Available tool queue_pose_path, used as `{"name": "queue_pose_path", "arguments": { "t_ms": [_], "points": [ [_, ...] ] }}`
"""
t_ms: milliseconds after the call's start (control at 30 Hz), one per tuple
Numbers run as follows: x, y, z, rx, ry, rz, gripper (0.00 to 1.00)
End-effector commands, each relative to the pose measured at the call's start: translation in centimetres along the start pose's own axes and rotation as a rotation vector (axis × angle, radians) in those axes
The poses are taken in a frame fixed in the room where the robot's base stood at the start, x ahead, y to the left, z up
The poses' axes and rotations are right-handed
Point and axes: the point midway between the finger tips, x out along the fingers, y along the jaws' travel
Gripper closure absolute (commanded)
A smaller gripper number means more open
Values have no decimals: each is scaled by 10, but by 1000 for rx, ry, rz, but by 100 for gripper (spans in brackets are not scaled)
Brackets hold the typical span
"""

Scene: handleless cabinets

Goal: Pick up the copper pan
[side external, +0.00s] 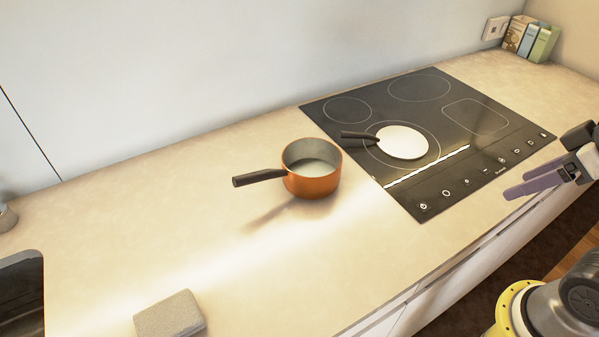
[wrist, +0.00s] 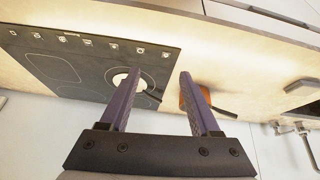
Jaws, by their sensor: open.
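The copper pan (side external: 311,180) stands upright on the countertop, left of the cooktop in the side view. Its dark handle (side external: 258,178) points left. In the wrist view the pan (wrist: 186,101) is partly hidden behind the right finger, and its handle (wrist: 224,112) shows to the right of that finger. My gripper (side external: 513,190) is open and empty at the right edge of the side view, near the cooktop's front right corner and well apart from the pan. Its two purple fingers (wrist: 153,80) are spread in the wrist view.
A black cooktop (side external: 455,111) holds a white round pan (side external: 402,142) with a dark handle. A grey block (side external: 170,315) lies at the front left. A sink (side external: 22,290) is at the far left. Books (side external: 532,38) stand at the back right. The counter around the copper pan is clear.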

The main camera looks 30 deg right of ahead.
Motion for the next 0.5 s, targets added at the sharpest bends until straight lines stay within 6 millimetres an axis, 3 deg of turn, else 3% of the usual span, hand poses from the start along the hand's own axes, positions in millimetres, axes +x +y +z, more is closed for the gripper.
{"name": "queue_pose_path", "arguments": {
  "t_ms": [167, 367, 500],
  "points": [
    [-18, -5, -31, -224, 65, -21, 37],
    [-35, -23, -108, -563, 122, -85, 37],
    [-29, -48, -172, -817, 155, -152, 37]
  ]
}}
